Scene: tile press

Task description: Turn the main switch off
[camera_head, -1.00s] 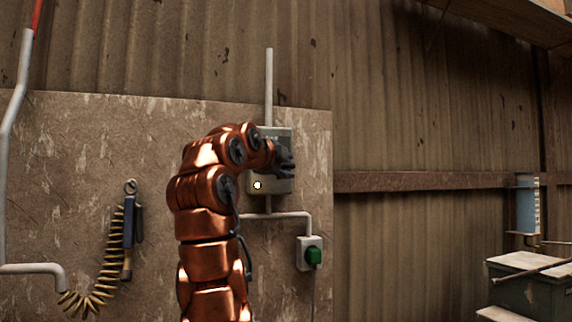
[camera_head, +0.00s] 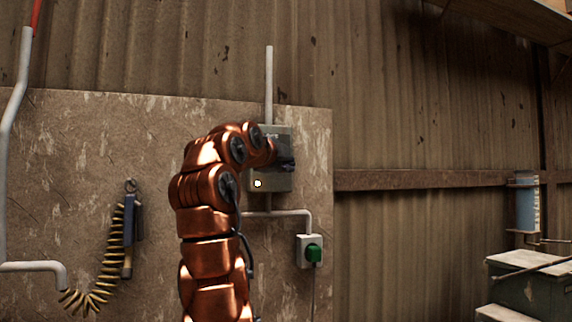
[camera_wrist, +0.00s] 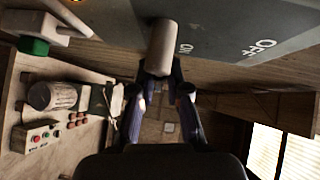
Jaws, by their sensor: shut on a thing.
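The main switch is a grey box (camera_head: 280,184) on the wall board, with a small lit lamp (camera_head: 257,184) low on its front. In the wrist view the box face (camera_wrist: 215,22) fills the top and carries the marks ON and OFF. A pale grey round handle (camera_wrist: 161,42) sticks out from it, closer to the ON mark than to OFF. My gripper (camera_wrist: 161,74) is shut on the end of this handle, one finger on each side. In the head view my gripper (camera_head: 284,163) is in front of the box, and my arm hides the box's left part.
A small box with a green knob (camera_head: 314,254) is on the wall below right of the switch. A coiled yellow hose (camera_head: 107,265) hangs at the left.

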